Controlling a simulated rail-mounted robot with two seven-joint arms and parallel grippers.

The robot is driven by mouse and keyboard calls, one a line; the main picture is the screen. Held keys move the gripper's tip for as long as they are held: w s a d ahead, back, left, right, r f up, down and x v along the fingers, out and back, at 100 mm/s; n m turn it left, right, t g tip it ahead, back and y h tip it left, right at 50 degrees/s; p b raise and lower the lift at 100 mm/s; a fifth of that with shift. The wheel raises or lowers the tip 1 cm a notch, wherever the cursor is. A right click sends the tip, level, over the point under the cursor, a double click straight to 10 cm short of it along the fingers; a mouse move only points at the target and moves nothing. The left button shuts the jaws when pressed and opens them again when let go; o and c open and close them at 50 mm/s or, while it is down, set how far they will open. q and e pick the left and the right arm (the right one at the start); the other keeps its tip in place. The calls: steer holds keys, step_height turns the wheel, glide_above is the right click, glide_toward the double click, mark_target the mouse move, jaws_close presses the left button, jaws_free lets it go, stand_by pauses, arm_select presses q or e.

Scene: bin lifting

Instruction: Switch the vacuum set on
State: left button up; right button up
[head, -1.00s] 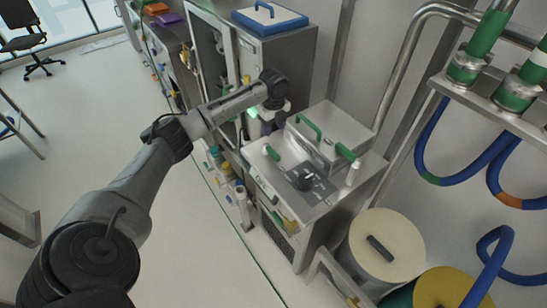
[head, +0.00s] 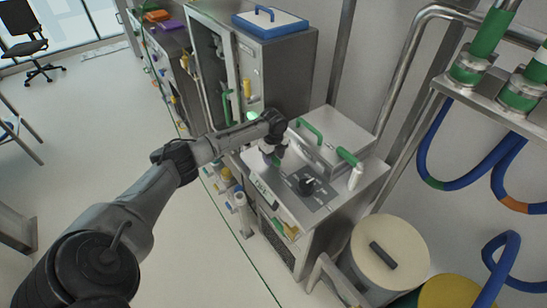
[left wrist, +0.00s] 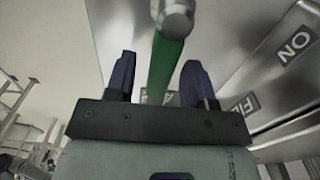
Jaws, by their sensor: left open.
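The vacuum set is a steel cabinet (head: 345,205) with a lidded steel box on top. In the left wrist view, my gripper's two dark fingers (left wrist: 160,82) are open. The green lever (left wrist: 165,65), with a steel end, lies between them in the picture; I cannot tell whether they touch it. An "ON" label (left wrist: 294,43) shows on the steel face to the right. My right gripper is out of view.
A green-handled lid (head: 328,145) stands close right of my gripper. A taller steel cabinet (head: 280,70) with a blue-rimmed tray is behind. Round drums (head: 400,240) stand at the front right, below blue hoses (head: 470,175). The floor at left is mostly clear.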

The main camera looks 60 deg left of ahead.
arm_select(q)
steer(key=shift+c, duration=0.2)
jaws_close()
stand_by(0.4)
